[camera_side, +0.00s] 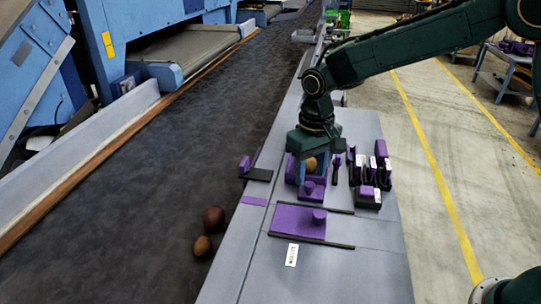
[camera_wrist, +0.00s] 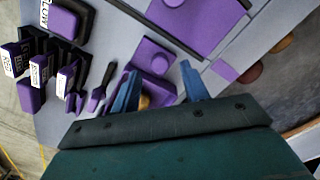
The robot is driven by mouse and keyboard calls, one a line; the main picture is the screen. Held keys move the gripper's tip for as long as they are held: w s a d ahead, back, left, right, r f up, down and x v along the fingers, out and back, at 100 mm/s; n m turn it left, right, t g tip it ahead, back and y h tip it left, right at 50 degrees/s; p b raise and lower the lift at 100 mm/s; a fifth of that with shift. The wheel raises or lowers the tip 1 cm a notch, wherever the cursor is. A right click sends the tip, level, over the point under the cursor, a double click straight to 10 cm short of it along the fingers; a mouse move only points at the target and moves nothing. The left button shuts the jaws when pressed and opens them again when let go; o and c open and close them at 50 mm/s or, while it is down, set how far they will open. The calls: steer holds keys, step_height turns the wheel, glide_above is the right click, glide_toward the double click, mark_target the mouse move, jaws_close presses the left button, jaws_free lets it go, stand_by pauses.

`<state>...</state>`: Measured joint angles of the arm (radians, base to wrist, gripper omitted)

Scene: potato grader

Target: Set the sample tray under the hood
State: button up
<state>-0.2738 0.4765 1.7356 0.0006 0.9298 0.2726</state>
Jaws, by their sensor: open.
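My gripper (camera_side: 309,172) points down with its blue fingers apart; they also show in the wrist view (camera_wrist: 160,90). Between and just beyond them is a small purple piece with a round knob (camera_side: 312,194), which also shows in the wrist view (camera_wrist: 150,52); it looks like the sample tray's handle end. A brown potato (camera_side: 311,163) shows between the fingers and is partly hidden in the wrist view (camera_wrist: 145,101). I cannot tell whether the fingers touch the tray. No clear hood stands out. A flat purple plate with a knob (camera_side: 292,222) lies nearby, between dark rails.
Several purple and black labelled blocks (camera_side: 368,196) stand close to the right of my gripper. A purple and black piece (camera_side: 257,174) is at the bench's left edge. Two potatoes (camera_side: 213,217) (camera_side: 202,246) lie on the dark belt (camera_side: 120,220).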

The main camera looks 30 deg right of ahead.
steer(key=shift+f, duration=1.35)
jaws_close()
steer(key=shift+w+d, duration=0.1)
